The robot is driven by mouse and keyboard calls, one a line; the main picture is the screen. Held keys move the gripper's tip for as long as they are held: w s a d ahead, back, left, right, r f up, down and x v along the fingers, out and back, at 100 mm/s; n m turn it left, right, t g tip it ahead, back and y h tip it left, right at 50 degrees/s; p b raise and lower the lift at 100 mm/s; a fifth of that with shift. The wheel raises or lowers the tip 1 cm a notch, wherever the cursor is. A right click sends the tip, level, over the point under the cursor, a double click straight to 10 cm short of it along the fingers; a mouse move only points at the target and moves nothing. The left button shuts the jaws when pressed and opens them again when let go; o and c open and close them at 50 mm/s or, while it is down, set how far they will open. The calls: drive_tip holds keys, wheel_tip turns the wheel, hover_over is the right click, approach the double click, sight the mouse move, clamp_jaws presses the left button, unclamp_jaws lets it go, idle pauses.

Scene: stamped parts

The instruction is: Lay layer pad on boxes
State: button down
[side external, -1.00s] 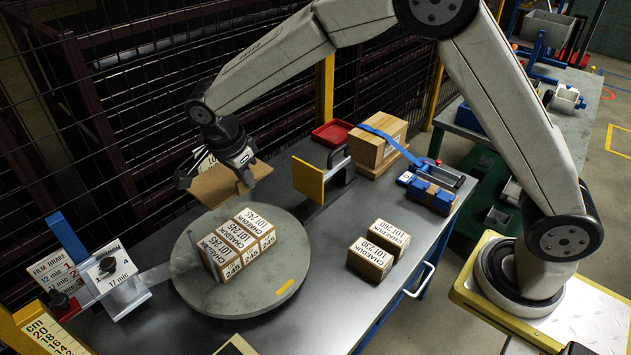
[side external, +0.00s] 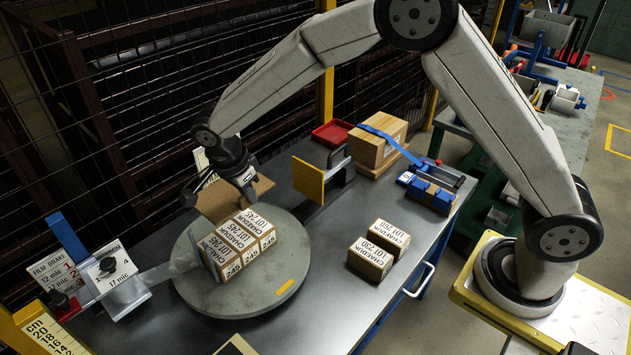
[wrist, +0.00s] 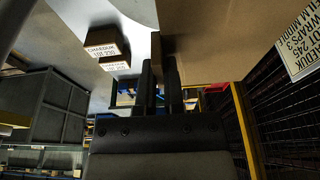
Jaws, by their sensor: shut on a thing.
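The layer pad (side external: 222,203) is a flat brown cardboard sheet. My gripper (side external: 250,190) is shut on its edge and holds it just behind the boxes. In the wrist view the pad (wrist: 225,45) fills the upper right, with the shut fingers (wrist: 160,72) at its left edge.
Two separate boxes (side external: 370,258), LOT 230 and LOT 260, stand right of the turntable. A yellow plate (side external: 308,181) on a dark holder stands behind them. Clear film hangs at the turntable's left from the film stand (side external: 122,285). A mesh fence runs behind.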

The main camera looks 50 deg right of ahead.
sight(241, 209)
drive_tip(key=shift+a+f+x, duration=0.1)
drive_tip(key=shift+a+x, duration=0.35)
drive_tip(key=shift+x, duration=1.4)
drive_tip(key=shift+a+f+x, duration=0.1)
drive_tip(key=shift+a+x, duration=0.35)
drive_tip(key=shift+x, duration=1.4)
drive_tip(key=shift+a+f+x, duration=0.15)
drive_tip(key=shift+a+x, duration=0.3)
drive_tip(key=shift+x, duration=1.45)
drive_tip(key=c, duration=0.7)
unclamp_jaws()
drive_tip(key=shift+o, duration=0.2)
drive_tip(key=shift+r, duration=0.2)
drive_tip(key=shift+v, duration=3.75)
